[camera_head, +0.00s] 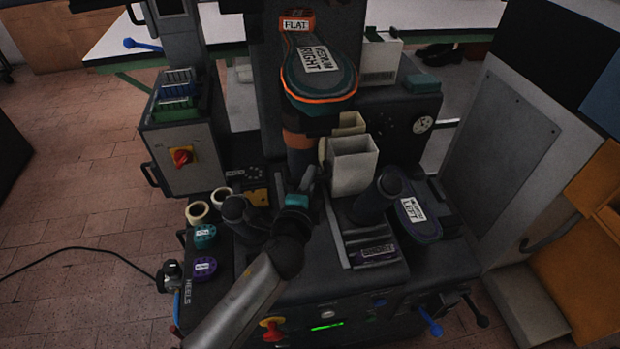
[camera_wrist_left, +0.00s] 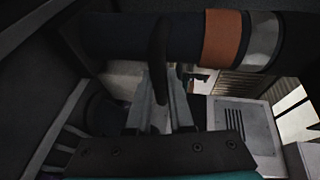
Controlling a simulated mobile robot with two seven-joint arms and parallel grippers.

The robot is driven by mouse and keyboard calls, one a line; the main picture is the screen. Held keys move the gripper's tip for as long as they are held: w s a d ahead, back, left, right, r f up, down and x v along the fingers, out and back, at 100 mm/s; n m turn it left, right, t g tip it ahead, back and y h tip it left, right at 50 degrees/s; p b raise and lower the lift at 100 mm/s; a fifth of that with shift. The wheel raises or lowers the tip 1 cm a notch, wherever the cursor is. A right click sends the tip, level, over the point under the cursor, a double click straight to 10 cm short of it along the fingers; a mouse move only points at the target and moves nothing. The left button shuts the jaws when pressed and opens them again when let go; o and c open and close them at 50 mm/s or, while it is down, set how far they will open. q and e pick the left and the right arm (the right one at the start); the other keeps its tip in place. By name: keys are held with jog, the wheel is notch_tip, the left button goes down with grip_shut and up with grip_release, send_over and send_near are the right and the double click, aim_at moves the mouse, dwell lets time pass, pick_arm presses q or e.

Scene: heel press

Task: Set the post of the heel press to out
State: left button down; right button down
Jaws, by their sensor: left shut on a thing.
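The heel press stands in the middle of the head view. Its post (camera_head: 298,141) is a dark upright cylinder with an orange band, under the shoe form labelled RIGHT (camera_head: 318,68). In the left wrist view the post (camera_wrist_left: 130,37) lies across the top, with the orange band right of centre. My left gripper (camera_head: 308,180) is just below the band in the head view. In the left wrist view its fingers (camera_wrist_left: 162,100) are shut on a dark, rod-like handle (camera_wrist_left: 159,50) in front of the post. My right gripper does not show.
A pale open bin (camera_head: 353,165) stands close right of the post. A form labelled LEFT (camera_head: 416,213) lies further right. A control box with a red knob (camera_head: 182,156), cream rings (camera_head: 197,212) and teal and purple pieces are at the left. Open floor lies far left.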

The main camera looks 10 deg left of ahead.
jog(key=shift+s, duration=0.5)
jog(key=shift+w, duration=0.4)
pick_arm(q)
jog(key=shift+s, duration=0.15)
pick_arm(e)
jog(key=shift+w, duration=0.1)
